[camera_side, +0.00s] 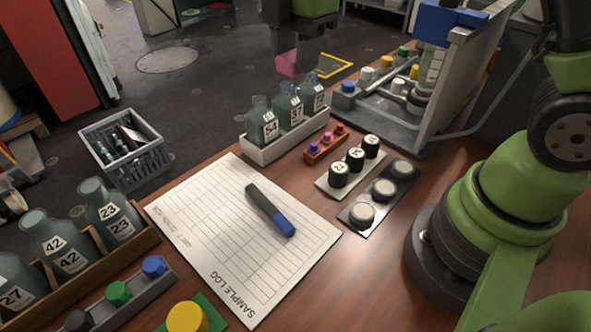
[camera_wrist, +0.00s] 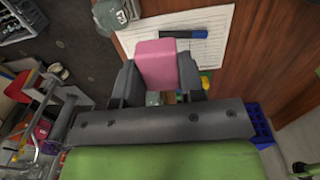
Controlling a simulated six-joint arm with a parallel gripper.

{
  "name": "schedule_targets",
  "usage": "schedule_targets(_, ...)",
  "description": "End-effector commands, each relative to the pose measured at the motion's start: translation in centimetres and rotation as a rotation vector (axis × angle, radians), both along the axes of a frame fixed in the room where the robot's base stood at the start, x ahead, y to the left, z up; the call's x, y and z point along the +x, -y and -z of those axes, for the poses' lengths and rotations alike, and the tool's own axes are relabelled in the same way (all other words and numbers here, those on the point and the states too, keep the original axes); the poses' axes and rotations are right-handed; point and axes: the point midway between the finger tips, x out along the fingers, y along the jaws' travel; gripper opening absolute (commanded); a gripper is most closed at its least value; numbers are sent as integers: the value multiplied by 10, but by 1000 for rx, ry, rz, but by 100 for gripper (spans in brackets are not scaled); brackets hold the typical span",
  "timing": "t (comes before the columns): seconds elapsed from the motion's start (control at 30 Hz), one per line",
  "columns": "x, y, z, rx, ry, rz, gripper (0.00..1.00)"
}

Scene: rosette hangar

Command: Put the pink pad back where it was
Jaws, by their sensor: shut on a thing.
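The pink pad (camera_wrist: 157,62) is a block with rounded edges, held between the two dark fingers of my gripper (camera_wrist: 157,78) in the wrist view. In the side view the pink pad (camera_side: 287,64) shows under my gripper (camera_side: 298,58), at the top middle. It appears held up beyond the white rack with glass bottles, near the table's far edge. Its height above what lies below cannot be told. Part of the pad is hidden by the gripper and the bottles.
A sample log sheet (camera_side: 190,215) with a blue marker (camera_side: 270,210) lies on the table. The white bottle rack (camera_side: 290,143), orange peg strip (camera_side: 322,150) and button strips stand behind it. A grey tray (camera_side: 372,115) with jars is back right. A wooden bottle rack (camera_side: 135,255) is front left.

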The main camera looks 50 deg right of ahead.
Motion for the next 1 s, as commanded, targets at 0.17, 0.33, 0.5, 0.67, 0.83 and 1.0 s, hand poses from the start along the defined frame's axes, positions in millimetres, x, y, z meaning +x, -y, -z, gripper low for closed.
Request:
schedule_targets(0.17,-2,0,50,-1,-11,3,9)
schedule_targets(0.33,-2,0,96,-1,-11,5,9)
schedule_targets(0.5,0,0,122,-1,-6,5,9)
schedule_targets(0.67,-1,0,153,-1,-8,6,9)
schedule_targets(0.83,0,0,176,-1,-3,4,9)
schedule_targets(1.0,0,0,198,-1,-4,6,9)
